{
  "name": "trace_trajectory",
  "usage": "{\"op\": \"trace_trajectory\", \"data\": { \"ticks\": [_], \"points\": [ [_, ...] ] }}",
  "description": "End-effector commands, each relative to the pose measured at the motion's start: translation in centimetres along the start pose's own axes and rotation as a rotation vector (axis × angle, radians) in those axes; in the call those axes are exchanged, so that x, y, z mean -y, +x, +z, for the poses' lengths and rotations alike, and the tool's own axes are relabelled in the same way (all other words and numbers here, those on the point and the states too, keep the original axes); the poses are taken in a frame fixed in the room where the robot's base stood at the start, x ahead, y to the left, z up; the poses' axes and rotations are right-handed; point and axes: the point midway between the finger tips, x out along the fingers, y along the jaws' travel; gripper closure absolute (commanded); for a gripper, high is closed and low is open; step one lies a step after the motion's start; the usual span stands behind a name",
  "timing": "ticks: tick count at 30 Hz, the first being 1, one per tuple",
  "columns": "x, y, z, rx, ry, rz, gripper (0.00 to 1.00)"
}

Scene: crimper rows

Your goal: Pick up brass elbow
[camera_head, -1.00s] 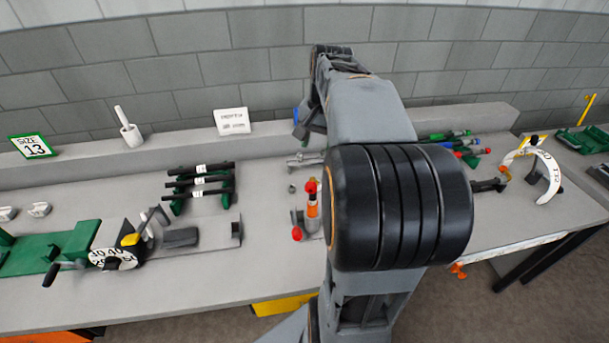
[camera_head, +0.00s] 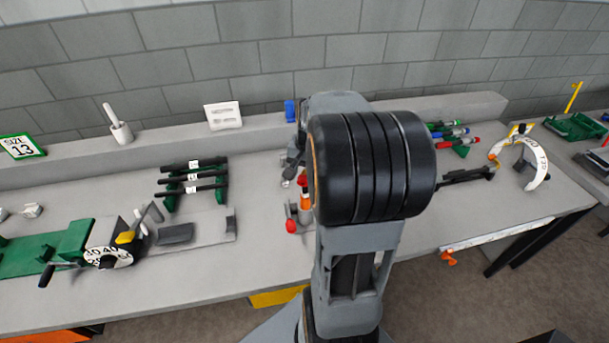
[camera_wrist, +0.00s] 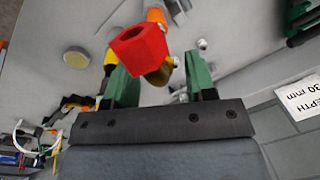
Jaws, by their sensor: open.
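In the wrist view my gripper (camera_wrist: 156,72) is open, with its two green fingers apart. A small brass-coloured piece (camera_wrist: 165,72), which looks like the brass elbow, shows between the fingers, close to the right one. A red hollow block (camera_wrist: 139,48) stands in front of it and hides part of it. I cannot tell whether either finger touches the brass piece. In the head view my arm covers most of this spot, and I cannot make out the elbow there.
Red and orange parts (camera_head: 305,200) stand close beside my gripper on the grey bench (camera_head: 270,255). A round disc (camera_wrist: 76,57) lies near the left finger. Black-handled tools on a green rack (camera_head: 193,178) stand to the left. A blue object (camera_head: 290,110) is behind.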

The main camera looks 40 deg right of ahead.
Motion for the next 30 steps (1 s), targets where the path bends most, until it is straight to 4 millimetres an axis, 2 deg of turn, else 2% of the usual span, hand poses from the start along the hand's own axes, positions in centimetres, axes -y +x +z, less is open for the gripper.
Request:
{"op": "trace_trajectory", "data": {
  "ticks": [4, 11, 26, 30],
  "points": [
    [0.02, 0.79, 0.04, 0.001, -0.001, 0.000, 0.49],
    [0.02, 0.85, 0.02, -0.001, -0.001, 0.000, 0.49],
    [0.02, 0.81, 0.01, -0.001, 0.000, 0.000, 0.97],
    [0.03, 0.79, 0.00, -0.001, 0.000, 0.000, 0.98]
  ]
}}
